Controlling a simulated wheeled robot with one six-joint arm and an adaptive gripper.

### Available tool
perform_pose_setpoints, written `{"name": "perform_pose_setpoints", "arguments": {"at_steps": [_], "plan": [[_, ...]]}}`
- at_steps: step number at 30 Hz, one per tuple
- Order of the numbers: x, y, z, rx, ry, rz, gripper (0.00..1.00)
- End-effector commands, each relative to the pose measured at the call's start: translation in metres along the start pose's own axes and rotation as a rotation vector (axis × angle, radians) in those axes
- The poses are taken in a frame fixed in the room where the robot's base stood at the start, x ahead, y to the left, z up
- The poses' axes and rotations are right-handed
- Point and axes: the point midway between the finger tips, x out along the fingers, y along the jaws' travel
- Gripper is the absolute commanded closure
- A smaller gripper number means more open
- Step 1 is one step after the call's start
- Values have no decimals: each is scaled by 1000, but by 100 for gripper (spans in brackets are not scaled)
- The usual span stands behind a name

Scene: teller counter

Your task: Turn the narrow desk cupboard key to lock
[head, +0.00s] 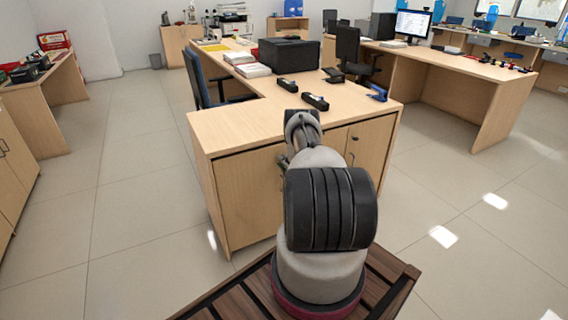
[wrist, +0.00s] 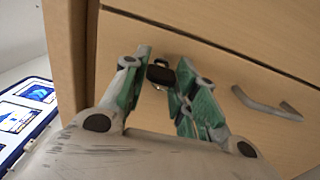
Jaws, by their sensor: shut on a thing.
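In the wrist view, a small key with a black head (wrist: 160,72) stands out from a pale wooden cupboard door (wrist: 230,75). My gripper (wrist: 162,63) has its grey-green fingers on both sides of the key's head and is shut on it. The lock behind the key is mostly hidden, and I cannot tell how far the key is turned. A grey bar handle (wrist: 266,105) is on the door to the right of the fingers. In the head view, my arm reaches to the desk's cupboard front (head: 240,200) and hides the gripper and key.
The desk top (head: 235,120) above holds two black pen-stand-like items (head: 314,102), a black box (head: 290,53) and a blue item (head: 377,93). A blue-framed sheet (wrist: 25,118) shows at the wrist view's left. Floor (head: 130,200) left of the desk is clear.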

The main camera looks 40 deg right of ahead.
Motion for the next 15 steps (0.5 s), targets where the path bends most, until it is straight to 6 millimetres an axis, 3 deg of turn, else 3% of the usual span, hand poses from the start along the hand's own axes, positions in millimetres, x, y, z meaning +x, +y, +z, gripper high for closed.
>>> {"name": "perform_pose_setpoints", "arguments": {"at_steps": [6, 7, 9, 15], "plan": [[0, -1, -1, 1, 1, -2, 96], [0, -1, -1, 1, 1, -2, 66], [0, -1, -1, 1, 1, -2, 53], [0, 0, 0, 1, 1, -1, 50]]}}
